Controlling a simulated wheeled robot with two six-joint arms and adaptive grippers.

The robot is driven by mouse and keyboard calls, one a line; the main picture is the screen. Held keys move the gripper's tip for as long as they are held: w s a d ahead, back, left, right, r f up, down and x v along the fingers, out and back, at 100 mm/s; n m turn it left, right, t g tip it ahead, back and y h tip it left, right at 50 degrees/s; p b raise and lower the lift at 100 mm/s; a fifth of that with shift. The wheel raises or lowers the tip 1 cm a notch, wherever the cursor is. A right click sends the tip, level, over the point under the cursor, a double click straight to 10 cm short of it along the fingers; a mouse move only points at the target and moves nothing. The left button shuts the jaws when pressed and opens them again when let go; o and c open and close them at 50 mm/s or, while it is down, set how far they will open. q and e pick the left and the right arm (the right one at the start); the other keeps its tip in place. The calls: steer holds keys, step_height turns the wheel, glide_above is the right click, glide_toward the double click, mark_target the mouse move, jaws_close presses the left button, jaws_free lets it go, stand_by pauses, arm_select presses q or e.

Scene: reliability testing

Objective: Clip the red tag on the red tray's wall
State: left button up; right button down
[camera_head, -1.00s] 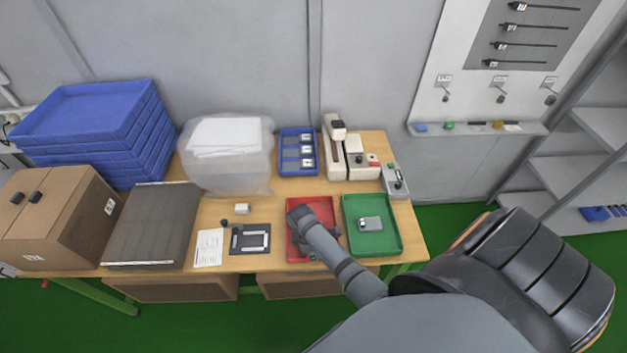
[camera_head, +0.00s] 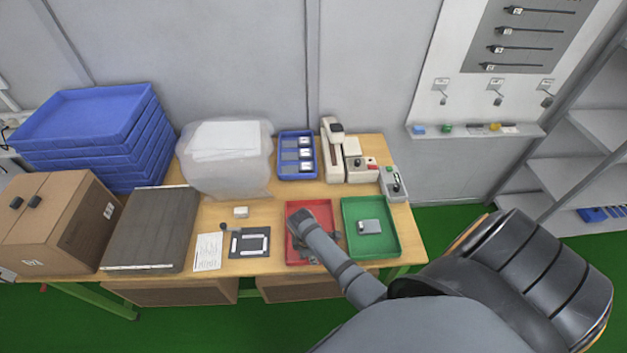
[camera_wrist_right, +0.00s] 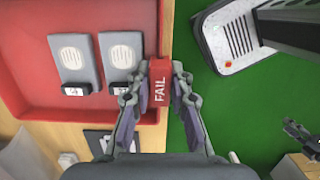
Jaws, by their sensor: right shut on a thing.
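The red tray (camera_head: 292,259) lies near the table's front edge, partly covered by my right arm in the head view. In the right wrist view the red tray (camera_wrist_right: 60,108) fills the upper left and holds two grey devices (camera_wrist_right: 75,55). My right gripper (camera_wrist_right: 159,92) is shut on the red tag (camera_wrist_right: 159,88), which reads FAIL. The tag is at the tray's front wall and overlaps its rim in the picture; I cannot tell whether it is seated on it. A dark jaw-like part at the wrist view's right edge looks like my left gripper (camera_wrist_right: 302,134).
A green tray (camera_head: 407,250) with one device stands right of the red tray. A black mat (camera_head: 234,251) and paper sheet (camera_head: 208,252) lie to its left. A blue tray (camera_head: 283,158) and pale machines (camera_head: 333,158) stand behind. The table's front edge is close.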

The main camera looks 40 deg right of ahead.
steer(key=shift+f+b, duration=0.4)
steer(key=shift+f, duration=0.4)
stand_by(0.9)
steer(key=c, duration=1.1)
jaws_free()
steer(key=shift+c, duration=0.2)
steer(key=shift+r+p, duration=0.55)
steer(key=shift+r, duration=2.95)
